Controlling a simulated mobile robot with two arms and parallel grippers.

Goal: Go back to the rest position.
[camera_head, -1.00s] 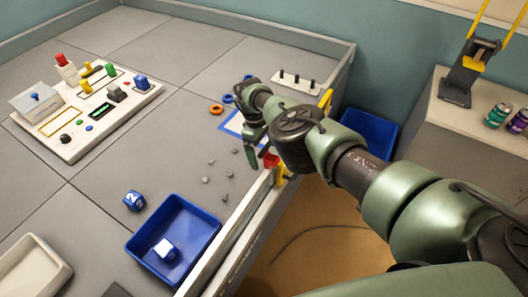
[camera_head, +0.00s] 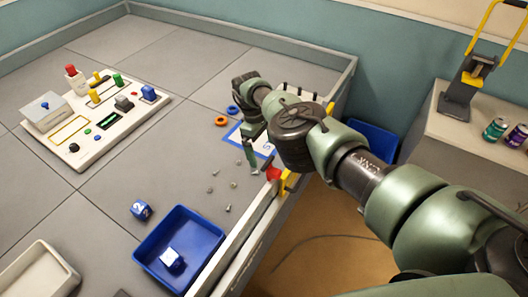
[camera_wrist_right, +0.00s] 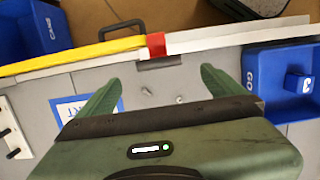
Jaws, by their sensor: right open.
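My right gripper (camera_head: 250,158) is over the table near its right border, above several small grey screws (camera_head: 228,208). In the right wrist view its two green fingers (camera_wrist_right: 160,85) are spread apart with nothing between them. My left gripper is in neither view.
The grey table (camera_head: 60,215) has a raised border. On it are a blue tray (camera_head: 205,222) holding a white-and-blue block, a blue dice (camera_head: 140,210), a control panel (camera_head: 75,150) and orange (camera_head: 221,121) and blue rings. A red-and-yellow clamp (camera_head: 288,181) sits on the border. A side bench (camera_head: 440,118) holds cans.

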